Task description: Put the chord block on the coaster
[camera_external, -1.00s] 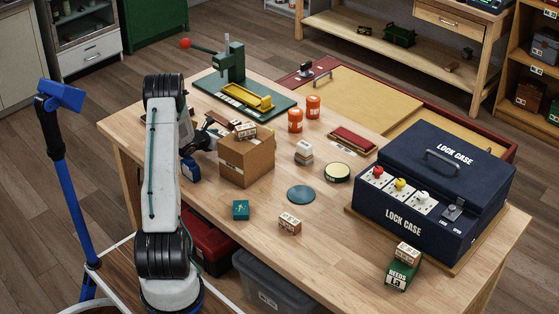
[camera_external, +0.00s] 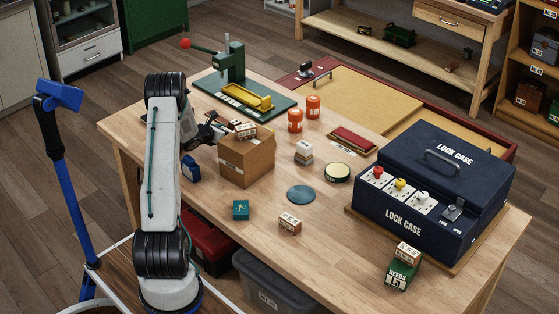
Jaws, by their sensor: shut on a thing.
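A small pale wooden block with dark lettering, seemingly the chord block (camera_external: 246,131), is at the top of a cardboard box (camera_external: 259,161). My gripper (camera_external: 233,126) reaches it from the left and is shut on it; the fingertips are small and partly hidden. I cannot tell whether the block touches the box top. The coaster, a flat round blue-grey disc (camera_external: 301,195), lies bare on the table to the right of and in front of the box.
Similar lettered blocks sit on the table (camera_external: 290,223) and on a green reeds box (camera_external: 402,273). A teal cube (camera_external: 240,210), a round tin (camera_external: 337,172) and a stacked pale block (camera_external: 304,152) stand around the coaster. A dark lock case (camera_external: 435,190) fills the right side.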

